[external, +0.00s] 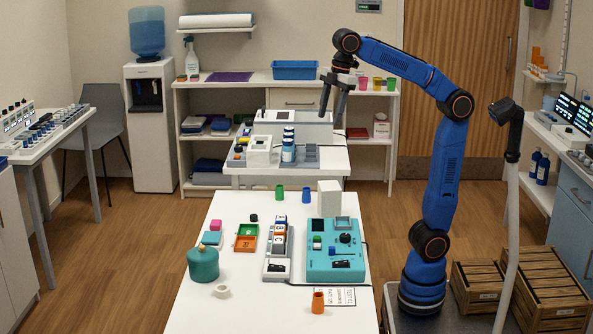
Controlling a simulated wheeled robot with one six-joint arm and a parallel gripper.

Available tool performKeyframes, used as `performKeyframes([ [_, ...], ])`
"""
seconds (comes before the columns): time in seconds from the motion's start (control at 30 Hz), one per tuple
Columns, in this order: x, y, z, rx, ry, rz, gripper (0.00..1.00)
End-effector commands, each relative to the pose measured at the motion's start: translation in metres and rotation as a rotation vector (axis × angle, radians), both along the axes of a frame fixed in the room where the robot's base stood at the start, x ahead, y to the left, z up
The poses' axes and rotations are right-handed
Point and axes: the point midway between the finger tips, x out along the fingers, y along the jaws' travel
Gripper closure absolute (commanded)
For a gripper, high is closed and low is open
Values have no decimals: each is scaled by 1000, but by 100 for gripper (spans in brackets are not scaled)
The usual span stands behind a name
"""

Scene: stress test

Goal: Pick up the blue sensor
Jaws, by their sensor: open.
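No object is clearly recognisable as the blue sensor at this size. A small blue cylinder (306,195) stands upright near the far edge of the white table (225,295), beside a green cylinder (280,192). A grey rack (270,243) left of the teal device (336,262) holds several small blocks, some with blue parts. My gripper (332,112) is open, points down and is empty. It hangs high above the far bench, clear of the blue cylinder.
The teal device and a white box (329,194) stand right of the rack. Green and brown trays (245,243) lie left of the rack.

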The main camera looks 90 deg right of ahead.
Motion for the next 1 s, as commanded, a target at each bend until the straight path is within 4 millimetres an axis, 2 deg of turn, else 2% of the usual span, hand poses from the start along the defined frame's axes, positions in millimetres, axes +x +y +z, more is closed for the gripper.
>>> performKeyframes([
  [0.03, 16, 12, -1, -11, 14, 49, 50],
  [0.1, 33, 27, -2, -24, 29, 117, 50],
  [0.5, 121, 128, -25, -92, 115, 511, 50],
  [0.7, 144, 164, -39, -111, 142, 642, 50],
  [1.0, 161, 197, -54, -125, 166, 754, 50],
])
